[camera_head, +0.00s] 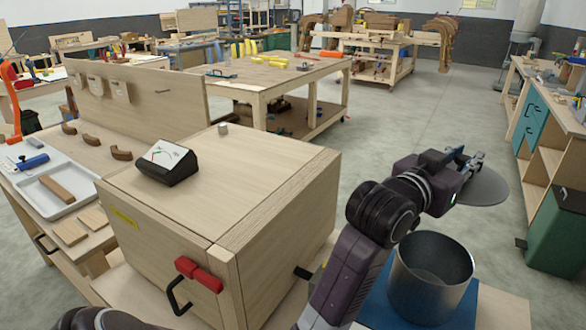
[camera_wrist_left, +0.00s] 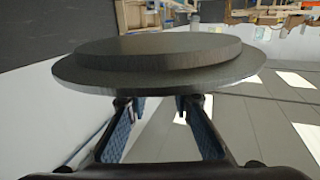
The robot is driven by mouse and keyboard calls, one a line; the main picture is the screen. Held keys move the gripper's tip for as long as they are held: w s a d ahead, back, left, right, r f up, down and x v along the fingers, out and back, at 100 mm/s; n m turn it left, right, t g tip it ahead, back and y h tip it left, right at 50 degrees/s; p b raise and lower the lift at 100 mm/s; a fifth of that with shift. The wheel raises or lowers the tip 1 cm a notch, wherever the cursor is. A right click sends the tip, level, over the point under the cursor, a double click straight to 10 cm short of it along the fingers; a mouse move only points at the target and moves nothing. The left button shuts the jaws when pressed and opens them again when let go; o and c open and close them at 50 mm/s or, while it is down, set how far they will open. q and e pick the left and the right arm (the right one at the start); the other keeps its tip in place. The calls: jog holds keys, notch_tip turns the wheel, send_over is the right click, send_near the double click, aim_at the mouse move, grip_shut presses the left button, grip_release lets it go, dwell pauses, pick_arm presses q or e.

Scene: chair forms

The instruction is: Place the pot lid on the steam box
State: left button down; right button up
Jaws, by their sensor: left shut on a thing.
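The pot lid (camera_head: 488,188) is a thin grey disc at the right in the head view. My left gripper (camera_head: 472,163) is shut on it and holds it in the air, above and behind an open metal pot. In the left wrist view the lid (camera_wrist_left: 155,62) spans the upper middle, with a raised round step, just beyond the fingertips of my left gripper (camera_wrist_left: 157,104). The grip point itself is mostly hidden. The steam box (camera_head: 265,165) is a large pale wooden box left of my gripper, with a red-handled latch on its front. My right gripper is not in view.
The metal pot (camera_head: 431,284) stands open on a blue surface (camera_head: 465,312), right of the box. A workbench (camera_head: 262,84) stands behind. Open floor lies beyond my gripper.

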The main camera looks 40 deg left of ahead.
pick_arm(q)
jog(key=w+a+r+n+g+y+b, duration=0.1)
jog(key=a+n+y, duration=0.4)
jog(key=a, duration=0.5)
jog(key=w+a+r+n+g+y+b, duration=0.1)
jog(key=w+a+n+y+b, duration=0.15)
jog(key=a+y, duration=0.6)
jog(key=s+a+r+n+g+y+b, duration=0.1)
jog(key=s+a+r+n+g+y, duration=0.2)
jog(key=a, duration=0.4)
jog(key=s+a+r+n+g+y, duration=0.1)
jog(key=s+a+n+g+y, duration=0.2)
jog(key=a, duration=0.4)
jog(key=s+a+r+n+g+b, duration=0.1)
jog(key=s+a+r+n+g, duration=0.25)
jog(key=s+g, duration=0.45)
jog(key=s+a+r+n+g+b, duration=0.1)
jog(key=s+a+r+n+g, duration=0.1)
jog(key=s+a+n+g, duration=0.5)
jog(key=m+t+p, duration=0.1)
jog(key=m+p, duration=0.1)
jog(key=p, duration=0.1)
send_over(247, 182)
jog(key=shift+y, duration=0.45)
notch_tip(247, 182, down, 19)
jog(key=shift+a+f, duration=0.1)
jog(key=shift+f, duration=0.1)
